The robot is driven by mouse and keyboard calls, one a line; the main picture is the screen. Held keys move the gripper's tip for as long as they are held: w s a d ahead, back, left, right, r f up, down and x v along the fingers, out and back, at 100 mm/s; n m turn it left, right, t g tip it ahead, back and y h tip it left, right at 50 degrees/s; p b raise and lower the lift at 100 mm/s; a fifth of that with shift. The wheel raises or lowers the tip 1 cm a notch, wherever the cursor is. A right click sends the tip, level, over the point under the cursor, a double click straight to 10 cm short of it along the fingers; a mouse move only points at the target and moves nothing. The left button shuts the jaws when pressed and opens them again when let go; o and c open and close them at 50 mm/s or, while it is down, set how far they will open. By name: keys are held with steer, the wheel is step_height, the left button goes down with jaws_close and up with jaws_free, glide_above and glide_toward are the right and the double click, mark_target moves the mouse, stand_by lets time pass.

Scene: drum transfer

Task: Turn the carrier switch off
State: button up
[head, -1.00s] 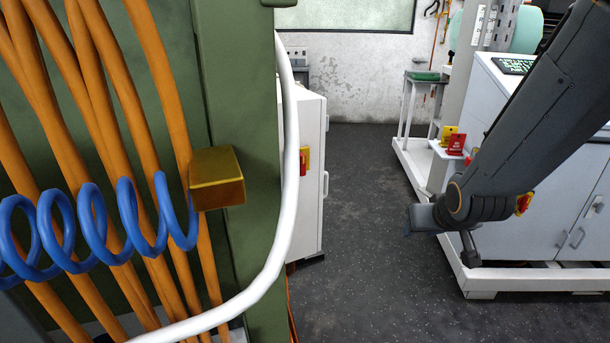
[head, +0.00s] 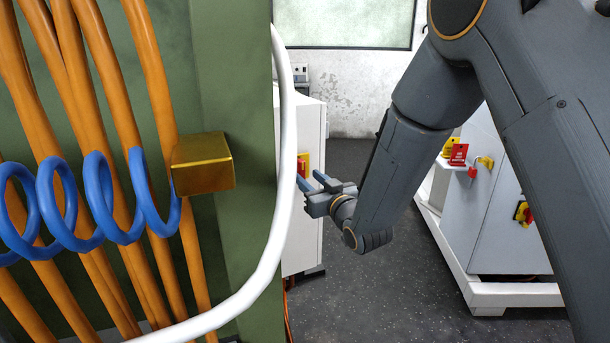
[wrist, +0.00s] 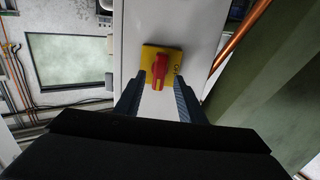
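A red rotary switch handle on a yellow plate (wrist: 160,68) sits on the side of a white cabinet (wrist: 190,25). My gripper (head: 314,183) is right in front of the switch in the head view. In the wrist view my gripper (wrist: 160,95) is open, with one finger on each side of the red handle in the picture. Nothing is held between the fingers. Whether the fingertips touch the plate cannot be told.
A white curved hose (head: 287,180) and a green column (head: 238,80) stand left of my arm. Blue coils (head: 105,195), orange cables and a brass block (head: 203,163) are further left. Another switch (head: 523,213) and red and yellow tags (head: 457,154) are on the right. The dark floor (head: 370,290) is clear.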

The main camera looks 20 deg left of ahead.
mark_target(303, 173)
steer(key=shift+x, duration=1.8)
jaws_close()
steer(key=shift+d, duration=0.1)
